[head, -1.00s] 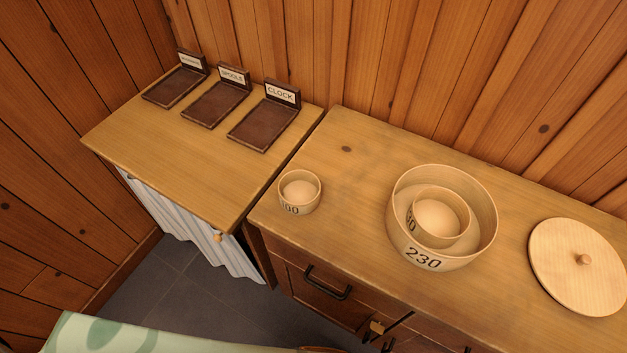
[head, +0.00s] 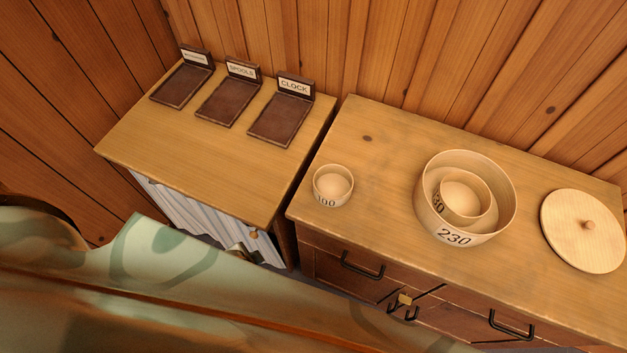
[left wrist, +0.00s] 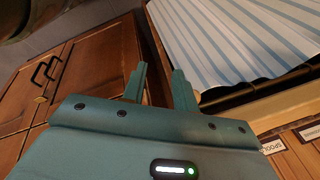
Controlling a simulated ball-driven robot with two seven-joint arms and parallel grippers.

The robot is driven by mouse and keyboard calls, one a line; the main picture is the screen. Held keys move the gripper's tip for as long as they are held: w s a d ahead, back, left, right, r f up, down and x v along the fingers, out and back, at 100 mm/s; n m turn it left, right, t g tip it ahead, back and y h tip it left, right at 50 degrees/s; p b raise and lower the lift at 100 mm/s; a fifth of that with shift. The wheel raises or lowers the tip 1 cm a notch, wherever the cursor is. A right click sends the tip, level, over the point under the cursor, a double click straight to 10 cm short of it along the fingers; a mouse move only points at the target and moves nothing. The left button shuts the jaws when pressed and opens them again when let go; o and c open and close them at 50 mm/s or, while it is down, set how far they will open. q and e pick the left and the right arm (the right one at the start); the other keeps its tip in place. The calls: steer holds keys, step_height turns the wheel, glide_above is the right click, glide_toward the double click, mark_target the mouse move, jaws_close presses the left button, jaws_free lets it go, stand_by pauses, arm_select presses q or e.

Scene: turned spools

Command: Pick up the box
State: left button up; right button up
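No square box shows. Several round, open wooden containers stand upright on the right cabinet top in the head view. A small one marked 100 (head: 333,186) stands alone near the left end. A large one marked 230 (head: 467,237) has a smaller container (head: 491,205) nested inside it, its number partly hidden. A round lid with a knob (head: 584,231) lies to their right. My left gripper (left wrist: 158,75) shows in the left wrist view with its fingers apart and nothing between them, in front of the cabinet and curtain. My right gripper is not in view.
A lower wooden counter (head: 190,145) at the left carries three dark labelled trays, one marked CLOCK (head: 280,119). A striped curtain (head: 190,215) hangs below it. Drawers and doors with black handles (head: 362,266) face me. The cabinet top is clear between the containers.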

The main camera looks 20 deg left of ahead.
mark_target(333, 185)
arm_select(q)
steer(key=w+d+r+m+t+p, duration=0.15)
steer(key=w+r, duration=0.25)
steer(key=r, duration=0.4)
steer(key=w+d+r+t+p, duration=0.1)
steer(key=w+r+p, duration=0.15)
steer(key=r, duration=0.55)
steer(key=w+d+r+m+t+p, duration=0.1)
steer(key=w+r, duration=0.3)
steer(key=r, duration=0.5)
steer(key=w+d+r+m+g+h+p, duration=0.1)
steer(key=w+d+r+m+h, duration=0.15)
steer(key=d, duration=0.35)
steer(key=w+d+r+m+g+h, duration=0.1)
steer(key=w+d+r+m+h, duration=0.15)
steer(key=d+r+m, duration=0.2)
steer(key=w+a+f+m+g, duration=0.2)
steer(key=w+a+f+g, duration=0.1)
steer(key=a+g, duration=0.25)
steer(key=b+x, duration=0.1)
steer(key=x, duration=0.4)
steer(key=b+x, duration=0.1)
steer(key=x, duration=0.4)
steer(key=b+x, duration=0.1)
steer(key=x, duration=0.5)
steer(key=shift+w+a+b, duration=0.25)
steer(key=shift+w+b, duration=0.05)
steer(key=shift+b, duration=0.05)
jaws_close()
